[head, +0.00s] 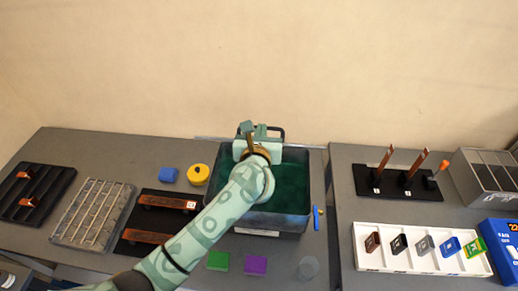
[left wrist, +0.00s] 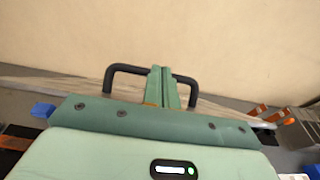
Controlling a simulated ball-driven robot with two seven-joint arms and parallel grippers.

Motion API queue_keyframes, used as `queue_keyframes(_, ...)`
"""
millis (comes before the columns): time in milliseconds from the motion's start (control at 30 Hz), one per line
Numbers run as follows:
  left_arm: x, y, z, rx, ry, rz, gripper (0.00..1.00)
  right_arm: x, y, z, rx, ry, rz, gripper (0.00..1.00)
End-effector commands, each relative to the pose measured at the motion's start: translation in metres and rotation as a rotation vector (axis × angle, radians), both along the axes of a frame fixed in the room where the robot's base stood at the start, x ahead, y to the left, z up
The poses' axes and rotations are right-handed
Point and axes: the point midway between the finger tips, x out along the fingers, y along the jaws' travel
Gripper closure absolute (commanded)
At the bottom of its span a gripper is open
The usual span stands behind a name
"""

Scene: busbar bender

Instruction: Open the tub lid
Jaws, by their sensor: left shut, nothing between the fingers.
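The dark tub (head: 308,200) stands open on the bench, and its green inside shows in the head view. A thin pale edge (head: 310,147) runs along the tub's back; it looks like the lid standing raised, seen nearly edge-on. It also shows as a pale strip in the left wrist view (left wrist: 80,84). A black loop handle (head: 282,131) is at that edge and also shows in the left wrist view (left wrist: 117,69). My left gripper (head: 253,127) reaches over the tub to the handle. Its fingers (left wrist: 163,73) are shut and empty, overlapping the loop in view; contact is unclear. My right gripper is out of view.
Left of the tub are a yellow round piece (head: 198,174), a blue block (head: 169,175) and dark trays with copper bars. Green (head: 218,260) and purple (head: 256,265) blocks lie in front. A white tray (head: 372,261) of samples is at right. The wall is close behind.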

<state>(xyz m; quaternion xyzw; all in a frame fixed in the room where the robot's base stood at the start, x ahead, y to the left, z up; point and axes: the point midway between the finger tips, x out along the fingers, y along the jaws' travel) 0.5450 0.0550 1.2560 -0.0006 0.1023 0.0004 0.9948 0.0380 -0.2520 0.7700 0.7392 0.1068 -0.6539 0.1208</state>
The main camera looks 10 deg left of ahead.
Motion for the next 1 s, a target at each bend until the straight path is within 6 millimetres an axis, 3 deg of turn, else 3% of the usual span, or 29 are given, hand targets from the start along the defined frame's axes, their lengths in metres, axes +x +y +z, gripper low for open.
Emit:
queue_keyframes(100, 0.029, -0.001, 0.021, 0.000, -0.004, 0.000, 1.00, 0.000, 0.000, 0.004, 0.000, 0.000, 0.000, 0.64)
queue_keyframes(300, 0.072, -0.001, 0.040, 0.001, -0.002, -0.001, 1.00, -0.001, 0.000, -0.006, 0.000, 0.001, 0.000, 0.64)
queue_keyframes(1000, 0.074, 0.000, 0.042, 0.001, -0.001, -0.001, 1.00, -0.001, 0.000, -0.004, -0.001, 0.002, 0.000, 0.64)
